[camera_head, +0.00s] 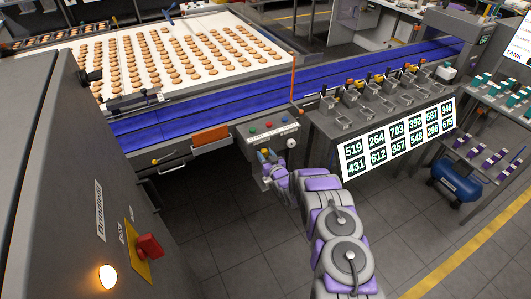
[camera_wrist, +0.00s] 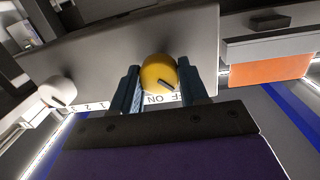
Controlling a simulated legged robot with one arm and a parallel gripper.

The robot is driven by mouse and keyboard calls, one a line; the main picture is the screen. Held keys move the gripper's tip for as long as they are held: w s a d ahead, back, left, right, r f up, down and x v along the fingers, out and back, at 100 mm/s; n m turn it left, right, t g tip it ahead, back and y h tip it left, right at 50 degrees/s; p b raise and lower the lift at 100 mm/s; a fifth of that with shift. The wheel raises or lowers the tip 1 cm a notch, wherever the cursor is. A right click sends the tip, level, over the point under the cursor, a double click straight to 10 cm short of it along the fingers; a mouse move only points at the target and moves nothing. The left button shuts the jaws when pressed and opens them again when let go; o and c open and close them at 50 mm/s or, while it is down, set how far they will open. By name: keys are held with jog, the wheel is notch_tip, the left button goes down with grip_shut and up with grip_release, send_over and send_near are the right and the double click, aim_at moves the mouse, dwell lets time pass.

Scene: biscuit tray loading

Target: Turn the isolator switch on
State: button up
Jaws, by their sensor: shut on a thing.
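My gripper (camera_wrist: 160,88) is shut on this knob, one dark finger on each side. In the head view my gripper (camera_head: 268,160) is at the front of the grey control panel (camera_head: 246,137) by the conveyor, and the knob is mostly hidden there. A red rotary handle (camera_head: 149,246) on a yellow plate is on the dark cabinet at the left, apart from my gripper.
A white knob (camera_wrist: 57,92) marked with numbers is on the same panel. A blue conveyor (camera_head: 190,112) with biscuits on a white bed lies behind. A number board (camera_head: 400,140) stands to the right.

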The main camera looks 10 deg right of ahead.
jog(key=m+p, duration=0.1)
jog(key=m, duration=0.3)
jog(key=shift+d, duration=0.1)
jog(key=shift+d+f+m+y+p, duration=0.1)
jog(key=shift+m+y+p, duration=0.35)
jog(key=shift+m, duration=1.45)
jog(key=o, duration=1)
jog(key=shift+o, duration=0.2)
jog(key=p+v, duration=0.2)
jog(key=v, duration=1.5)
jog(key=shift+d+r, duration=0.15)
jog(key=shift+r, duration=0.15)
jog(key=shift+s, duration=0.1)
